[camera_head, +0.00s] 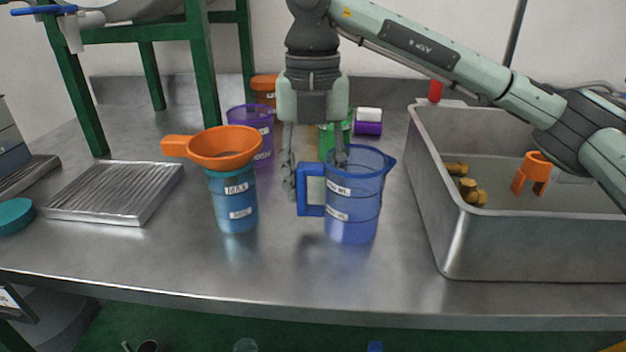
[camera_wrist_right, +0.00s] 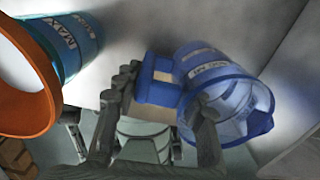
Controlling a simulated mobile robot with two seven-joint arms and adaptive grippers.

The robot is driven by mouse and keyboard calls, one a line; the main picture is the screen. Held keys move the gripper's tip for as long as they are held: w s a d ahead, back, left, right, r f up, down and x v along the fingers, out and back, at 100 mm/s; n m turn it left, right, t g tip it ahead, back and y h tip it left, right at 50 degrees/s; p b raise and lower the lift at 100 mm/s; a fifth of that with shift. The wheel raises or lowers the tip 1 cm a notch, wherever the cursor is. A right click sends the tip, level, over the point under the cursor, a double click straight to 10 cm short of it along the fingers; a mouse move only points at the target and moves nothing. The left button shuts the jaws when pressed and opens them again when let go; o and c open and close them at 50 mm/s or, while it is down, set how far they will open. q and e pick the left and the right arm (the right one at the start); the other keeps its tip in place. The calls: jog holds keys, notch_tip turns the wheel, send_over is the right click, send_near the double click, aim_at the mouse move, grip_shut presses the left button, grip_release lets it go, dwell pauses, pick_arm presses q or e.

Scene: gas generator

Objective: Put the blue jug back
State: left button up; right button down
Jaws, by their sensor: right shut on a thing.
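The blue jug (camera_head: 354,215) is see-through, upright, with its handle to the left and spout to the right. It is at the middle of the steel bench; I cannot tell whether its base touches the bench. My right gripper (camera_head: 315,172) comes down from above and is shut on the jug at its handle side, one finger inside the rim and the other outside the handle. In the right wrist view the jug (camera_wrist_right: 215,75) shows with its handle between the fingers. My left gripper is not in view.
A blue container (camera_head: 232,205) with an orange funnel (camera_head: 222,147) stands left of the jug. A steel tub (camera_head: 520,245) is at right. A ridged metal tray (camera_head: 115,192) lies at left. Purple (camera_head: 250,125) and green (camera_head: 334,135) containers stand behind. Bare bench lies in front.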

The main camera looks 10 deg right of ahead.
jog(key=shift+f, duration=0.1)
jog(key=c, duration=1.2)
grip_release()
jog(key=o, duration=0.3)
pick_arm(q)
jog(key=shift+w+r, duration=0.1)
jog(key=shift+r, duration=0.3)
